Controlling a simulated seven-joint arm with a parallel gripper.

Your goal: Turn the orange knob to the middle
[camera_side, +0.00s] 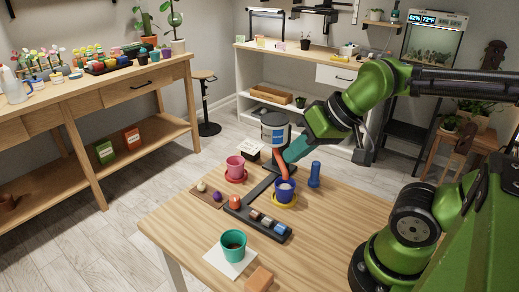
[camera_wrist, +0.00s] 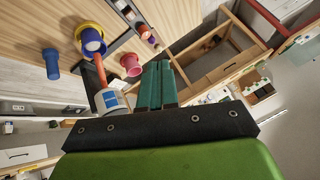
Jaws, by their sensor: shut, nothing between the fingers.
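The orange knob (camera_side: 235,201) sits at the left end of a black knob strip (camera_side: 259,221) on the wooden table. Its pointer direction is too small to tell. Several other knobs, including a blue one (camera_side: 281,229), share the strip. My gripper (camera_side: 288,157) is shut and empty, its teal fingers above the table's far side, well up and to the right of the orange knob.
A labelled canister (camera_side: 275,131) with an orange spout (camera_side: 281,166) stands close to my fingers. A blue pot (camera_side: 285,191) on a yellow saucer, a pink pot (camera_side: 236,167), a blue cylinder (camera_side: 315,174) and a teal pot (camera_side: 233,246) stand around the strip.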

